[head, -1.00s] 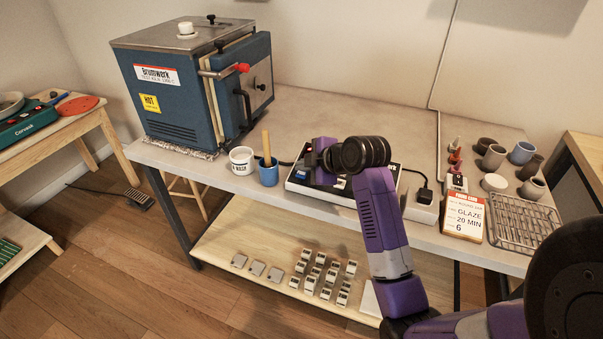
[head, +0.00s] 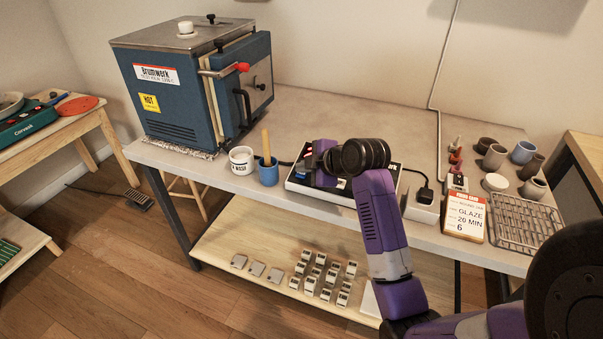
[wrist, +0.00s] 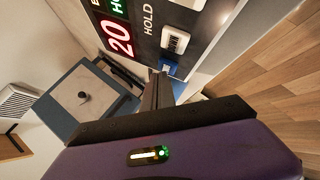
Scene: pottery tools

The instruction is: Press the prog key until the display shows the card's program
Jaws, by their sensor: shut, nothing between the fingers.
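The controller (head: 345,200) lies on the bench, mostly hidden behind my arm in the head view. In the wrist view its dark panel (wrist: 150,22) shows a display (wrist: 119,38) with a red 20, cut off by the frame, and the word HOLD. A blue key (wrist: 168,68) lies right at the tips of my gripper (wrist: 161,74). I cannot tell whether they touch it. My gripper is shut and empty, pointing at the panel. The full program display is not readable.
A blue kiln (head: 185,95) stands at the back left. A white tub (head: 241,160) and a blue cup (head: 268,173) with a wooden handle stand left of the controller. A plug block (head: 424,210), small pots (head: 495,156) and a wire rack (head: 525,222) are at the right.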

